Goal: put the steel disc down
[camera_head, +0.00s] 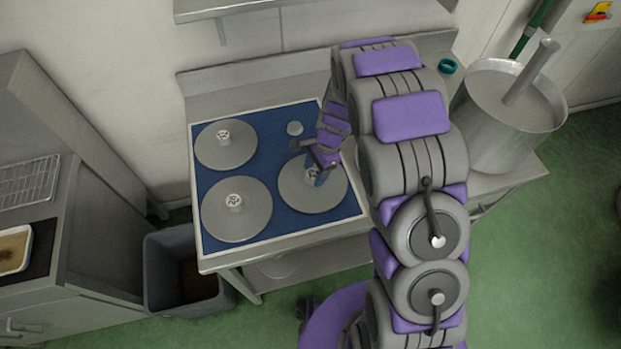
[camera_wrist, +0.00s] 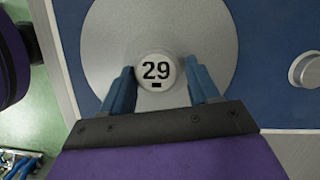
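Three steel discs with raised white hubs lie on the blue mat (camera_head: 262,228) of the bench: one at the back left (camera_head: 240,153), one at the front left (camera_head: 255,222) and one at the right (camera_head: 318,200). My gripper (camera_head: 313,172) is over the right disc. In the wrist view this disc (camera_wrist: 108,45) has a hub (camera_wrist: 156,71) marked 29. The blue fingers of my gripper (camera_wrist: 160,66) stand on either side of the hub, with a visible gap at the right finger. The disc looks flat on the mat, partly hidden by my arm.
A small pale cylinder (camera_head: 294,128) stands on the mat behind the right disc; it also shows in the wrist view (camera_wrist: 306,70). A large steel vat (camera_head: 500,125) and a green ring (camera_head: 447,66) are at the right. A grey bin (camera_head: 165,255) stands at the bench's left.

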